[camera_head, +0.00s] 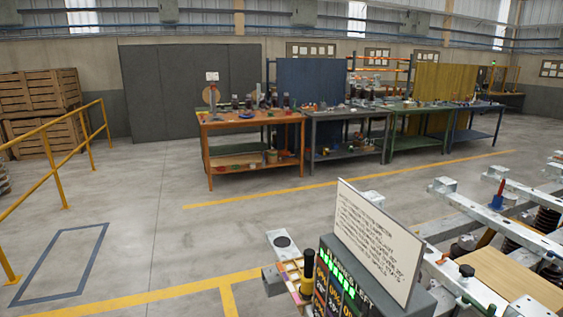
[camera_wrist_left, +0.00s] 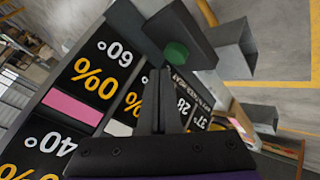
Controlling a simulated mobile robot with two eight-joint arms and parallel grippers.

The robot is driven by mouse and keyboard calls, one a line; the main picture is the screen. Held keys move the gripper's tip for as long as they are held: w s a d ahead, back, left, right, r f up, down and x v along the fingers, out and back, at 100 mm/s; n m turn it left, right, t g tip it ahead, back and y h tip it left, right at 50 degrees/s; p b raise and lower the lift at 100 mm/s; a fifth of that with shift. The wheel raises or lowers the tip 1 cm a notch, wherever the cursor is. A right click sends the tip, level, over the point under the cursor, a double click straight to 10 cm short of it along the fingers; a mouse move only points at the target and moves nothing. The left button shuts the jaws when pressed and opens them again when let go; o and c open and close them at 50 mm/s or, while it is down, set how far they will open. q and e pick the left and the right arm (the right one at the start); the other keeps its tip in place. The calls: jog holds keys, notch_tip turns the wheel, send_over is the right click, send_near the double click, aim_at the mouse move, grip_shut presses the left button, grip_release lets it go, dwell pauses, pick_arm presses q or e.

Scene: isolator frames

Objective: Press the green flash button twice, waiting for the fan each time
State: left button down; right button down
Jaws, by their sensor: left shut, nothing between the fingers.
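In the left wrist view the green button (camera_wrist_left: 177,53) sits on a dark block beside a black panel (camera_wrist_left: 80,72) with white and yellow figures. My left gripper (camera_wrist_left: 158,73) is shut and empty. Its tips lie just below and left of the button in the picture; I cannot tell if they touch it. In the head view a dark console (camera_head: 345,290) with green lit text stands at the bottom, under a white printed placard (camera_head: 375,240). The button cannot be made out there. I cannot identify the fan in either view. My right gripper is not in view.
A metal frame (camera_head: 480,270) with several fittings lies right of the console. Workbenches (camera_head: 255,122) stand along the back. A yellow railing (camera_head: 52,175) and wooden crates (camera_head: 40,95) are at left. The floor between is clear.

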pick_arm(q)
jog(key=shift+r, duration=0.1)
notch_tip(320, 180, up, 6)
jog(key=p, duration=0.4)
dwell(0.4)
dwell(0.4)
